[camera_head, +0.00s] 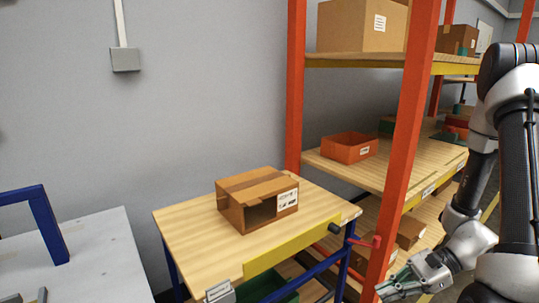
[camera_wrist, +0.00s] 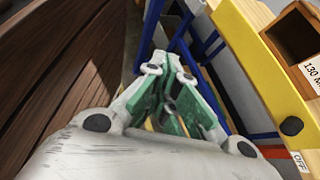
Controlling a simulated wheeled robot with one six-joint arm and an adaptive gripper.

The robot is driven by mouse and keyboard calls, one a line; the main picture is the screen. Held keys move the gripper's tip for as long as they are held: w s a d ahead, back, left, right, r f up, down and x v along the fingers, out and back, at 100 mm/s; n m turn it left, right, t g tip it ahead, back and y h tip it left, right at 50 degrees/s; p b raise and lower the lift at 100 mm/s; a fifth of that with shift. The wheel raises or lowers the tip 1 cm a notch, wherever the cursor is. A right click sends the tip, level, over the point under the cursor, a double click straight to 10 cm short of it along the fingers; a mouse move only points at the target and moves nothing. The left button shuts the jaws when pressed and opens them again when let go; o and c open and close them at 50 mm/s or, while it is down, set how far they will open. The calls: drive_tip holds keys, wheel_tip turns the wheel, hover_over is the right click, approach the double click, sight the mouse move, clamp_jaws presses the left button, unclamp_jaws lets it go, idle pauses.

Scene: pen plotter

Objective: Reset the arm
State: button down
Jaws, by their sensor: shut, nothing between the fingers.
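My gripper (camera_head: 384,291) is at the lower right of the head view, at the end of my arm, beside the orange rack post and to the right of the wooden workbench. In the wrist view its green-padded fingers (camera_wrist: 170,62) meet at the tips, shut with nothing held. My arm comes down from the right edge of the head view, bent at the elbow. The gripper's tips touch nothing that I can make out.
A wooden workbench (camera_head: 187,226) with blue legs and a yellow front rail (camera_head: 292,250) carries an open cardboard box (camera_head: 232,190). The orange rack post (camera_head: 407,150) stands close to my arm. A rack shelf (camera_head: 388,172) holds an orange bin (camera_head: 349,148). A grey table (camera_head: 98,254) is at left.

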drive_tip(key=s+d+r+n+g+h, duration=0.1)
drive_tip(key=s+d+r+n+h, duration=0.1)
drive_tip(key=d+r+n+h, duration=0.4)
drive_tip(key=s+d+r+n+h, duration=0.35)
drive_tip(key=r+n, duration=0.25)
drive_tip(key=r, duration=0.3)
wheel_tip(320, 180, up, 12)
drive_tip(key=a+n+t+h, duration=0.1)
drive_tip(key=n+t+h, duration=0.1)
drive_tip(key=n+t, duration=0.2)
drive_tip(key=shift+a+t, duration=0.2)
drive_tip(key=shift+t, duration=0.8)
drive_tip(key=shift+h, duration=0.25)
